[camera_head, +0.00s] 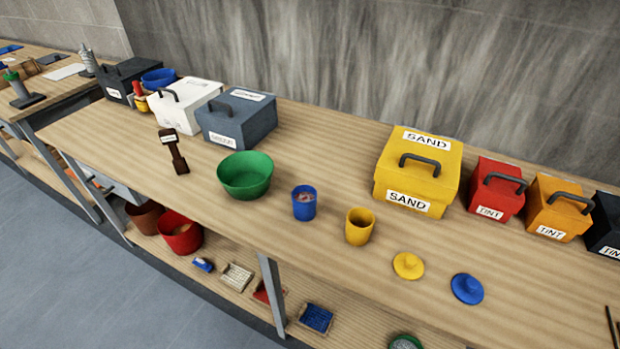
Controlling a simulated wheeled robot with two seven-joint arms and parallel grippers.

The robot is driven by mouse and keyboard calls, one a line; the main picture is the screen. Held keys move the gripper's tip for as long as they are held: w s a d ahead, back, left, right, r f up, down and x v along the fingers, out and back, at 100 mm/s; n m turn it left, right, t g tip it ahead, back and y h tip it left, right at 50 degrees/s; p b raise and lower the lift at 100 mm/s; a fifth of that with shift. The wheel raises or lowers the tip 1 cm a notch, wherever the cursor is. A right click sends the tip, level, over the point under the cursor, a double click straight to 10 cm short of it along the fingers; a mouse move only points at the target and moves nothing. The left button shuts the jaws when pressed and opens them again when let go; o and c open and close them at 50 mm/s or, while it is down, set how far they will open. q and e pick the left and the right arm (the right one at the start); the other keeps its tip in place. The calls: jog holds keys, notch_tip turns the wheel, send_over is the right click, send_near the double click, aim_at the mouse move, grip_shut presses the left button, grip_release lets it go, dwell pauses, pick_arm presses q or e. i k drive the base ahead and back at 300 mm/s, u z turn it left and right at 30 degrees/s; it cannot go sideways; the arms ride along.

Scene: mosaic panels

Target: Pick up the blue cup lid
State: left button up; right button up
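The blue cup lid (467,289) lies on the wooden table toward the front right, a round disc with a small raised knob. A yellow lid (408,265) lies apart to its left. The blue cup (304,203) stands upright and uncovered left of the lids, with some pinkish contents showing inside. A yellow cup (360,227) stands upright and uncovered between the blue cup and the yellow lid. Neither of my grippers shows in the head view.
A green bowl (245,175) stands left of the cups. A yellow SAND box (418,172), a red TINT box (490,190) and an orange TINT box (557,207) line the back. Thin dark sticks (611,325) show at the right edge. The table (330,270) is bare around the blue lid.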

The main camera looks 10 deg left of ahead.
aim_at(466, 288)
jog(key=z, duration=0.9)
jog(key=k, duration=0.35)
jog(key=z, duration=0.25)
jog(key=i, duration=0.5)
